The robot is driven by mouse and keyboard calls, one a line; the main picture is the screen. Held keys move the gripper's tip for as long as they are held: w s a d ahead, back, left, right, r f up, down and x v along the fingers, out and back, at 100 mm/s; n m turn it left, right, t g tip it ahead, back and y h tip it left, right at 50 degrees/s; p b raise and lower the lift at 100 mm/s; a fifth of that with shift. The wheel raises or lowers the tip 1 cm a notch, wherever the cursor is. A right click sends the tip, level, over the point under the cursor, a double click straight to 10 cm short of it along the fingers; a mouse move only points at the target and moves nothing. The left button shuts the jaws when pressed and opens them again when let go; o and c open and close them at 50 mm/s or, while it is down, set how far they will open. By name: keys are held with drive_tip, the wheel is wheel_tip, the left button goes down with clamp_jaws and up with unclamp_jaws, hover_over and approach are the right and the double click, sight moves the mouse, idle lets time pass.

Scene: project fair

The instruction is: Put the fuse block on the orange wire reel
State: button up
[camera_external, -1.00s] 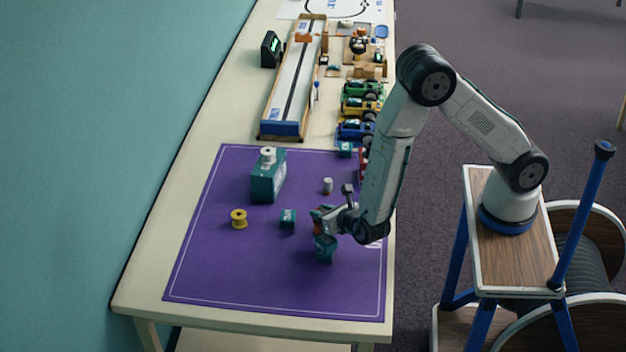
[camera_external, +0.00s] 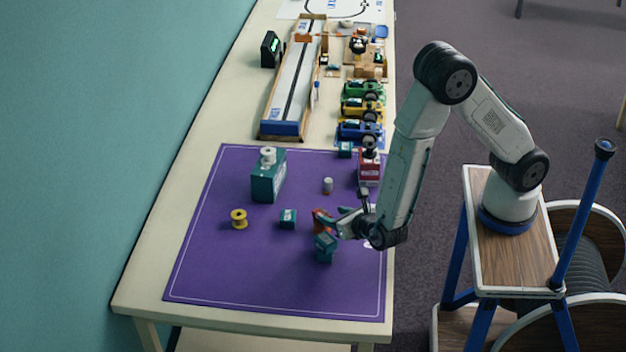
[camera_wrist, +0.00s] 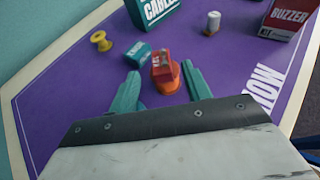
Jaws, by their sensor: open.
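The label is too small to read. In the external view the orange-red pair (camera_external: 321,218) shows small on the purple mat, partly hidden. My gripper (camera_wrist: 162,78) is open, its two teal fingers apart with the reel and block between and just beyond their tips. It holds nothing. In the external view my gripper (camera_external: 345,222) is low over the mat, right of the pair.
Another small teal block (camera_external: 288,218) and a yellow reel (camera_external: 239,218) lie left. A tall teal box (camera_external: 266,182), a white spool (camera_external: 327,186) and a red buzzer box (camera_external: 369,168) stand behind. The mat's front left is clear.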

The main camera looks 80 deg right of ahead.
drive_tip(key=v, duration=0.6)
drive_tip(key=s+d+r+m+g, duration=0.8)
drive_tip(key=s+d+r+m, duration=0.2)
drive_tip(key=d+r+m, duration=0.45)
drive_tip(key=s+a+r+m+y, duration=0.2)
drive_tip(key=s+r+m+y, duration=0.2)
drive_tip(key=s+m, duration=0.2)
drive_tip(key=s+a+r+m+y, duration=0.2)
drive_tip(key=s+r+m+y, duration=0.3)
drive_tip(key=s, duration=0.4)
drive_tip(key=shift+s+m+y, duration=0.3)
drive_tip(key=shift+s+m, duration=0.1)
drive_tip(key=shift+m, duration=0.35)
drive_tip(key=shift+a, duration=0.1)
